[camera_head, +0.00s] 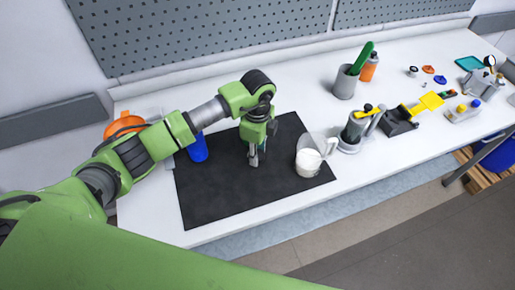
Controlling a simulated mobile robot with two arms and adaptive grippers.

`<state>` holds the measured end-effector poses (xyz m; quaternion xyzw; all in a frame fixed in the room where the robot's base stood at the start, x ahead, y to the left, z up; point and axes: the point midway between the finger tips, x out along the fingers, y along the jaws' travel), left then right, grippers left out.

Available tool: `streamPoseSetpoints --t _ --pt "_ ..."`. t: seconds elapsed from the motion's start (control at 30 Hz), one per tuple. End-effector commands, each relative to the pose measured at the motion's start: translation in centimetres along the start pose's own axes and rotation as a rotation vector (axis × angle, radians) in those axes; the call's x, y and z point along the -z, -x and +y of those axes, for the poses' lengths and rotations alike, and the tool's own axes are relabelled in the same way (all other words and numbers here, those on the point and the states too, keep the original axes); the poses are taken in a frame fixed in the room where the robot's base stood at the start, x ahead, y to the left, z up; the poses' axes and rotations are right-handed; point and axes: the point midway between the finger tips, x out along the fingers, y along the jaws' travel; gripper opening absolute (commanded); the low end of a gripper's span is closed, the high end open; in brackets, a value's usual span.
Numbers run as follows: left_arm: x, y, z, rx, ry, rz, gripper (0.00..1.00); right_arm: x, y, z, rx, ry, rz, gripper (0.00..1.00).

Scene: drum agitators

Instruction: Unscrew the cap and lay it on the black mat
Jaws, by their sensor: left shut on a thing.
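The black mat (215,192) lies on the white table in the middle of the view. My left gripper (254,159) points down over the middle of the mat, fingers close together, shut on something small. The fingers mostly hide it; it appears to be the cap, but its shape and colour are too small to make out. I cannot tell whether it touches the mat. A blue bottle (198,150) stands at the mat's left back part, left of the gripper; my arm hides its top. My right gripper is not in view.
The mat's front is clear.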

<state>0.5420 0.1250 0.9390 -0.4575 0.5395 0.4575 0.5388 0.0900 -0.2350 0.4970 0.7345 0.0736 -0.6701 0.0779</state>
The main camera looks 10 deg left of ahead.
Motion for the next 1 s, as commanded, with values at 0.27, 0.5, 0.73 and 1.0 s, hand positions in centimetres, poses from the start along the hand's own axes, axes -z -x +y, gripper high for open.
streamPoseSetpoints --t 0.27,0.5,0.73,1.0 --pt "0.0 -0.3 0.0 0.001 -0.001 0.000 0.05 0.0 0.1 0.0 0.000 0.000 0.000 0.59" --pt "0.0 -0.6 0.0 0.001 0.000 0.000 0.48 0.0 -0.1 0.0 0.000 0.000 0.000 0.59" --pt "0.0 -0.6 0.0 0.000 0.000 0.000 0.48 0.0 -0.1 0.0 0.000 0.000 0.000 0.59" --pt "0.0 0.9 -0.1 0.004 -0.001 0.001 0.48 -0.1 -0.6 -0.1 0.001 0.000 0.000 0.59"
